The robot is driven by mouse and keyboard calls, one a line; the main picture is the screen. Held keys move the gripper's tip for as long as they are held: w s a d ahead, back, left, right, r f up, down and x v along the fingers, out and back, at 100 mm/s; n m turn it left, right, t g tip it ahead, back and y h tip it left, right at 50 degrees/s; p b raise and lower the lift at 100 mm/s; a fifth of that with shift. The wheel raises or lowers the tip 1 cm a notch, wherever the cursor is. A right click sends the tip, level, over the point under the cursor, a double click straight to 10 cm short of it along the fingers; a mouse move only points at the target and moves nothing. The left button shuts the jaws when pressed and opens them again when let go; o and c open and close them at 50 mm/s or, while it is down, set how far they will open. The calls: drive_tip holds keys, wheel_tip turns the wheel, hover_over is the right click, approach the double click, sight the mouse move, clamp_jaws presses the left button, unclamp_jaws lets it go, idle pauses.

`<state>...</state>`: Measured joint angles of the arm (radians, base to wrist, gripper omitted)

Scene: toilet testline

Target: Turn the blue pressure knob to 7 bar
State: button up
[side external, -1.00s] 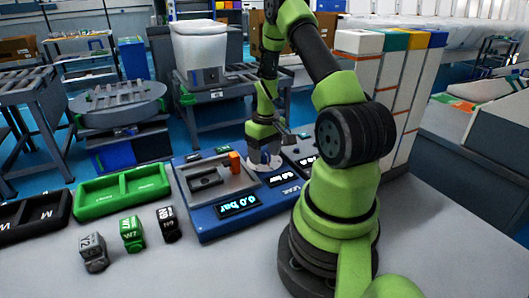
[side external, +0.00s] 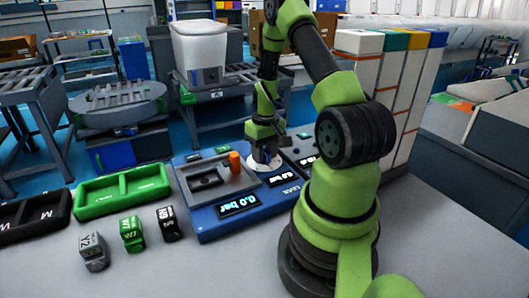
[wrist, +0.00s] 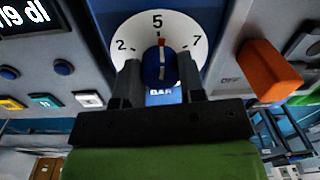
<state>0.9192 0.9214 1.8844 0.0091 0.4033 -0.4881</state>
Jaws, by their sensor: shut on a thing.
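The blue pressure knob (wrist: 153,68) sits at the centre of a white dial (wrist: 204,24) marked 2, 5 and 7 with BAR below. Its red mark points up, just beside the 5. My gripper (wrist: 160,84) has one finger on each side of the knob and is shut on it. In the side view my gripper (side external: 266,158) is down at the white dial (side external: 252,166) on the blue test panel (side external: 213,225), and it hides the knob there.
An orange handle (side external: 235,162) stands close beside the dial; it also shows in the wrist view (wrist: 268,68). A lit display (side external: 238,205) reads 0.0 bar. Green (side external: 122,192) and black trays and several small labelled blocks lie left of the panel.

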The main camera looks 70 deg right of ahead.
sight(266, 152)
drive_tip(key=m, duration=1)
drive_tip(key=shift+m, duration=0.4)
idle(0.4)
drive_tip(key=o, duration=0.9)
drive_tip(key=r, duration=1)
drive_tip(key=shift+s, duration=0.25)
